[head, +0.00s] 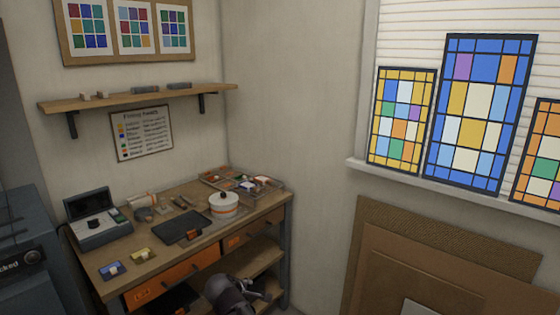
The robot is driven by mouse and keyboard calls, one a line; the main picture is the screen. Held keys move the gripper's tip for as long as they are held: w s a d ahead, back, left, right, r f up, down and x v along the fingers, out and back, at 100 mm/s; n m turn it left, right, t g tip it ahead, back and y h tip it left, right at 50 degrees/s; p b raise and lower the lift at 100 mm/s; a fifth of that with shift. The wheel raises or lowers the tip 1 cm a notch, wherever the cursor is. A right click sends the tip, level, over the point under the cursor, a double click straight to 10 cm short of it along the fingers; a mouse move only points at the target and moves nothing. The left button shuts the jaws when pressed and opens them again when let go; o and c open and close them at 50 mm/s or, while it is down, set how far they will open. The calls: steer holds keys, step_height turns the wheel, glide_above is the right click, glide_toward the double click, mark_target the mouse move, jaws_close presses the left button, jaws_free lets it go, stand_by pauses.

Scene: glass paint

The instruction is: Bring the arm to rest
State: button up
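My gripper (264,291) shows at the bottom of the head view, dark grey, at the end of my arm. It appears in front of the workbench's open lower shelves. It looks clear of the bench top, and I see nothing held in it. Its fingers are small and dark, so I cannot tell if they are open or shut.
The wooden workbench (160,263) holds a white lidded pot (223,207), a black tray (182,229), a grey device (101,229), a blue item (112,270) and a sectioned tray (268,192). Brown boards (440,260) lean at right below stained-glass panels (480,110). A dark cabinet (25,250) stands left.

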steer(key=s+d+f+m+g+y, duration=0.1)
steer(key=s+d+m, duration=0.3)
steer(key=d, duration=0.5)
steer(key=s+d+f+m+g+y, duration=0.1)
steer(key=s+d+m+g, duration=0.3)
steer(key=d, duration=0.5)
steer(key=s+d+f+m+g+y, duration=0.1)
steer(key=s+d+f+m+g, duration=0.2)
steer(key=d+m, duration=0.4)
steer(key=shift+s+d+m, duration=0.3)
steer(key=shift+s+d, duration=0.55)
steer(key=shift+d, duration=0.15)
